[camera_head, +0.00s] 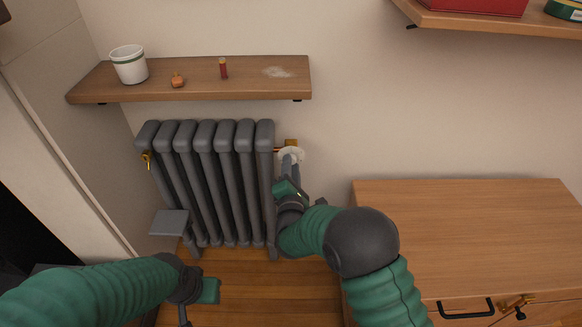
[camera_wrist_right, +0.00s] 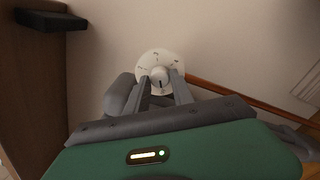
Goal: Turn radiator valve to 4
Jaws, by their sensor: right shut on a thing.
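The radiator valve is a white round dial (camera_head: 291,154) at the upper right end of the grey radiator (camera_head: 215,180). In the right wrist view the dial (camera_wrist_right: 153,57) faces me, with small dark marks too small to read surely. Its central knob (camera_wrist_right: 160,76) has a dark pointer line near its lower edge. My right gripper (camera_head: 290,163) is shut on the knob, one finger on each side; the fingers also show in the wrist view (camera_wrist_right: 161,84).
A wooden shelf (camera_head: 200,92) above the radiator holds a white cup (camera_head: 129,64), a small orange item (camera_head: 178,80) and a red cylinder (camera_head: 223,67). A wooden cabinet (camera_head: 470,230) stands right of my right arm. A grey flat plate (camera_head: 170,222) is at the radiator's lower left.

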